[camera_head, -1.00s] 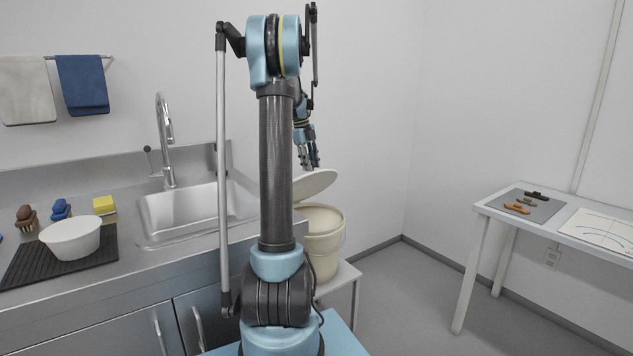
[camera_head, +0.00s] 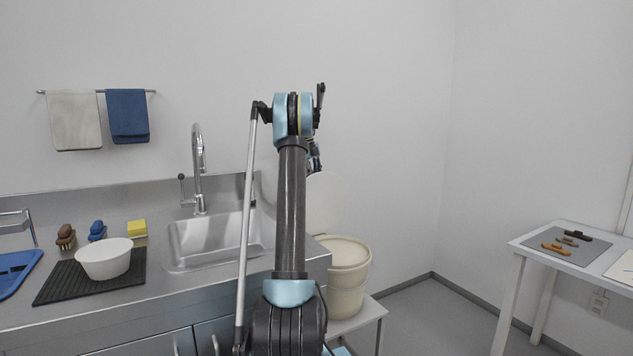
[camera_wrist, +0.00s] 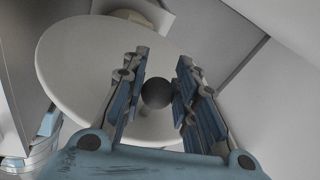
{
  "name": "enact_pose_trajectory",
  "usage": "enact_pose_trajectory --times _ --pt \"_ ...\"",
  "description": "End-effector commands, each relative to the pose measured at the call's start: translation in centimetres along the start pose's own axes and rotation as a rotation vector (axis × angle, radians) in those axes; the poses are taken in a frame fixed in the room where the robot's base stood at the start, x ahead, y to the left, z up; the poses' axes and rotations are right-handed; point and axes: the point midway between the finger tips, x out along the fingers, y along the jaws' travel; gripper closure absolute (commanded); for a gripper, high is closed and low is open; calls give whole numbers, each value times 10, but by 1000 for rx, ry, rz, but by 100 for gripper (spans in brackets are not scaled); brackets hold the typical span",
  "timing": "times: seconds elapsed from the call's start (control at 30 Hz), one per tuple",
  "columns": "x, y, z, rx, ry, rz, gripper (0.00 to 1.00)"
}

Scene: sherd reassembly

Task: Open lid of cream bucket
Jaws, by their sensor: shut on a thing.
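The cream bucket (camera_head: 346,292) stands on a low white stand to the right of the sink, partly behind my arm. Its round pale lid (camera_head: 326,203) stands nearly upright at the back left of the rim, and the bucket's mouth is uncovered. The lid fills much of the wrist view (camera_wrist: 75,62), with a dark round knob (camera_wrist: 156,94) on its face. My gripper (camera_wrist: 162,62) is shut on the knob, with one blue finger on each side of it.
A steel counter with a sink (camera_head: 215,240) and tap (camera_head: 198,165) lies to the left. A white bowl (camera_head: 104,260) sits on a black mat (camera_head: 60,283) there. A side table (camera_head: 570,252) with sherds on a grey mat stands at right. Floor between is clear.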

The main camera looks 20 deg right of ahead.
Motion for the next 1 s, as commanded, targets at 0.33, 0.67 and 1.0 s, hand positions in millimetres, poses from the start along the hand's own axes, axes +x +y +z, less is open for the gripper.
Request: enact_pose_trajectory --times 0.33,0.67,1.0 --pt "1 -1 13 -1 -2 3 100" --pt "1 -1 12 -1 -2 2 69" --pt "1 -2 11 0 0 1 53"
